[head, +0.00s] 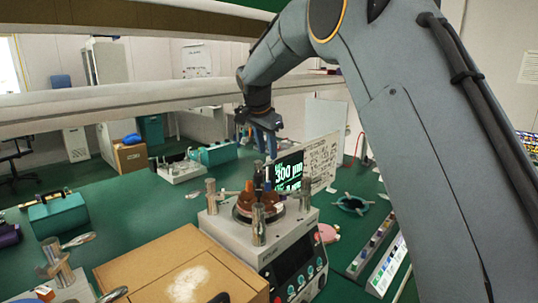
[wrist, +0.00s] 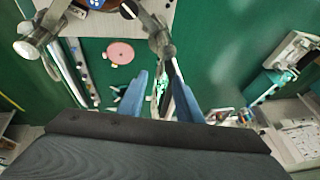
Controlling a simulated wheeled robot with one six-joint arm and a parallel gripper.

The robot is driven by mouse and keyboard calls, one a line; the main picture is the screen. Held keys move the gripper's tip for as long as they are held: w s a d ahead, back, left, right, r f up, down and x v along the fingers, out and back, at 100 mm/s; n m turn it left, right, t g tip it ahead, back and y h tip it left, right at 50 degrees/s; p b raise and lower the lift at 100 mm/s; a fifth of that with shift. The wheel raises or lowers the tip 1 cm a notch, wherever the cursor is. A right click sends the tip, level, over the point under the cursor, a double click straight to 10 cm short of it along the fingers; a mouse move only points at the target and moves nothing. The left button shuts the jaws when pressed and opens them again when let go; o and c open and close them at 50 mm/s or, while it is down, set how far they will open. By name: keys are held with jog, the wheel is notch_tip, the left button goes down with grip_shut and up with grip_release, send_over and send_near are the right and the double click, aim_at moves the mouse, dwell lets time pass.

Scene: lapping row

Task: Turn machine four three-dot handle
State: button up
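A pale grey lapping machine (head: 270,243) stands on the green bench in the middle of the head view. Metal posts surround its round top, with brown knob-like parts (head: 248,199) and a dark upright piece (head: 258,172) between them. I cannot tell the machine's number or which part is the three-dot handle. In the wrist view, a blue part with pale dots (wrist: 95,4) is cut off at the top edge, beside a metal post (wrist: 157,35). My gripper (head: 266,143) hangs over the far side of the machine. In the wrist view its blue fingers (wrist: 160,98) are apart, with nothing seen gripped between them.
A display (head: 288,172) reading about 300 µm stands behind the machine, with a white written board (head: 321,160) beside it. A cardboard box (head: 185,262) sits at the left front. A pale rail (head: 120,102) crosses above the bench. Green bench left of the machine is partly clear.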

aim_at(269, 163)
jog(key=shift+p+x, duration=0.55)
jog(key=shift+x, duration=1.55)
grip_shut()
